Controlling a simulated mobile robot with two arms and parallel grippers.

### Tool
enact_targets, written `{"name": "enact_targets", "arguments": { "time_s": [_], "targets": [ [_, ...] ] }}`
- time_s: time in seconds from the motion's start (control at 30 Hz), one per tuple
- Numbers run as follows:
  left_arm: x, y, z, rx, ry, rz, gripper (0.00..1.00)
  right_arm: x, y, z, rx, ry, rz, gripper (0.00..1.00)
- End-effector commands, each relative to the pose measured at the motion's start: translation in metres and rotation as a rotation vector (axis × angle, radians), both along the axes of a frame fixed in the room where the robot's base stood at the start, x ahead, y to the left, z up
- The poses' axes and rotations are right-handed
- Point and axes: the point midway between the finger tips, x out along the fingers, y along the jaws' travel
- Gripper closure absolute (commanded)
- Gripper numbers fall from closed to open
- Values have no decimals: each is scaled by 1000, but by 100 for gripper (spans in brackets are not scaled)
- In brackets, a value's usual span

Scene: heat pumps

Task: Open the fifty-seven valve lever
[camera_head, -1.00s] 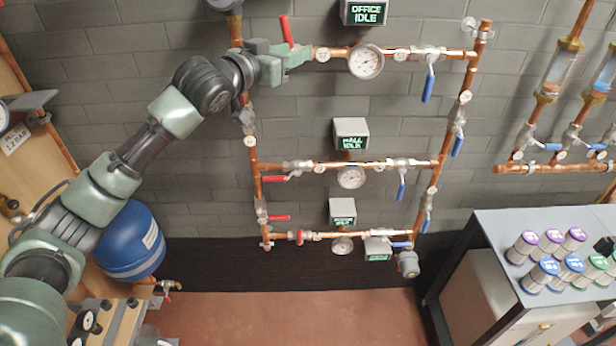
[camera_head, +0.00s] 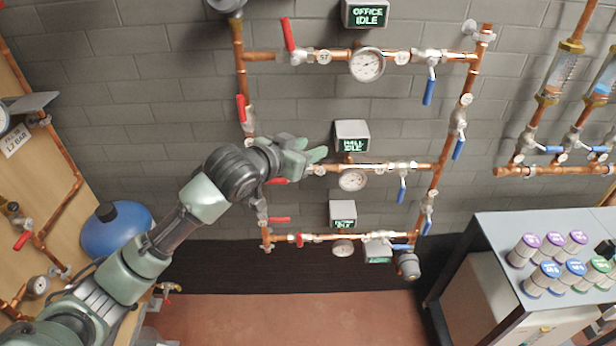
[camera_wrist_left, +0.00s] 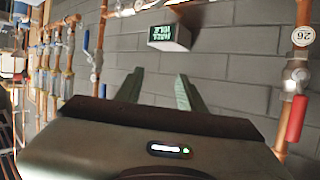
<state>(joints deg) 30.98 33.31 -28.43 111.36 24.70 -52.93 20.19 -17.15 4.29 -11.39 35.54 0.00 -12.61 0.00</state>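The tag for valve fifty-seven cannot be read in either view. Several red levers show on the left side of the copper pipe rack: one standing steeply at the top row (camera_head: 288,34), one upright on the left pipe (camera_head: 241,108), one at the middle row (camera_head: 277,181) partly hidden by my gripper, and one lower (camera_head: 280,219). My left gripper (camera_head: 318,155) is at the middle row's left end, in front of the pipe. In the wrist view its fingers (camera_wrist_left: 162,88) are apart with nothing between them. A red lever (camera_wrist_left: 296,118) hangs beside a tag reading 26 (camera_wrist_left: 303,36). My right gripper is not in view.
Display boxes read OFFICE IDLE (camera_head: 365,14) and HALL IDLE (camera_head: 352,136). Gauges (camera_head: 367,65) and blue levers (camera_head: 429,92) line the rack. A blue tank (camera_head: 117,230) stands left; a table (camera_head: 490,225) with jars stands right. The red floor (camera_head: 290,318) between is clear.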

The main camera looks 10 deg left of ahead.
Motion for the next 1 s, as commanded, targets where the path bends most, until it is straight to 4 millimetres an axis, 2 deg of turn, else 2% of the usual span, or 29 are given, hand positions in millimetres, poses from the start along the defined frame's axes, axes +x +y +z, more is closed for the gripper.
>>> {"name": "enact_targets", "arguments": {
  "time_s": [0.1, 0.3, 0.5, 0.77, 0.87, 0.9, 1.0],
  "targets": [
    [-13, -5, -21, 11, 36, -1, 61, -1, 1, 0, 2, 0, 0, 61],
    [-29, -8, -42, 24, 75, 1, 61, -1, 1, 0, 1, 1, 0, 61],
    [-36, -9, -51, 31, 93, 3, 61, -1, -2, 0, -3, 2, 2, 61],
    [-37, -9, -51, 32, 94, 4, 61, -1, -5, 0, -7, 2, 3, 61],
    [-36, -9, -51, 31, 94, 3, 86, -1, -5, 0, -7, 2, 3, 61],
    [-36, -9, -51, 31, 94, 3, 97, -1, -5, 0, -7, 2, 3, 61],
    [-36, -9, -50, 35, 88, 1, 100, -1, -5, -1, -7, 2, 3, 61]
  ]
}}
